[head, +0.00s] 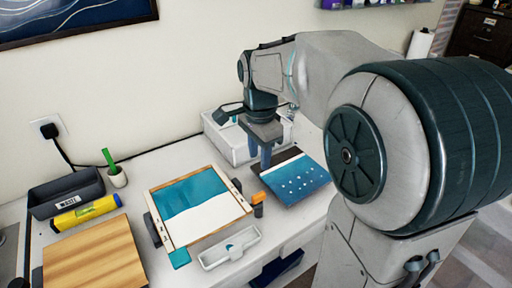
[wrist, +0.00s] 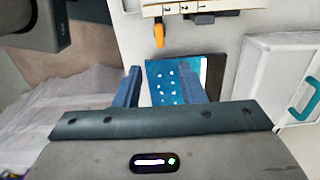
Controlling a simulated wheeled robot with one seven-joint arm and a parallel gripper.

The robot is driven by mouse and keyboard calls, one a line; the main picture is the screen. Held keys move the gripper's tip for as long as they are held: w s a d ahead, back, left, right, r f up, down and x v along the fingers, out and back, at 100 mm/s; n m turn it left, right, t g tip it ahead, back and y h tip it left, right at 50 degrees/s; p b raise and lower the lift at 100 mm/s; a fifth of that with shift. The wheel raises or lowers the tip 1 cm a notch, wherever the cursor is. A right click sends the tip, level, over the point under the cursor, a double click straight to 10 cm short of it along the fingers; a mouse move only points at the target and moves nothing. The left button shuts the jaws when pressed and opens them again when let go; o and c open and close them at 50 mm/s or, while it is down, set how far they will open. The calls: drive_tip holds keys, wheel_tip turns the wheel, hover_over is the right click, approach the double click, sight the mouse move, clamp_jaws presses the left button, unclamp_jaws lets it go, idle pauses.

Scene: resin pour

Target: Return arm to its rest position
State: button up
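My gripper (head: 264,160) hangs pointing down above the back right of the worktable, near a blue panel with white dots (head: 300,184). In the wrist view my gripper (wrist: 159,84) has its two blue fingers spread apart, with nothing held between them. The dotted blue panel (wrist: 171,88) shows beyond the gap, below the fingers. My arm is bent and reaches out over the table from the right in the head view.
A wood-framed teal and white panel (head: 205,217), an orange-tipped tool (head: 258,199) and a white tray (head: 231,247) lie left of the gripper. A white box (head: 227,148) stands behind. A waste bin (head: 66,191), yellow tube (head: 86,213) and wooden board (head: 95,255) are farther left.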

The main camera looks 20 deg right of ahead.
drive_tip(key=s+f+n+t, duration=0.3)
drive_tip(key=s+n, duration=1.1)
drive_tip(key=shift+s+f+n, duration=0.35)
drive_tip(key=shift+n, duration=0.05)
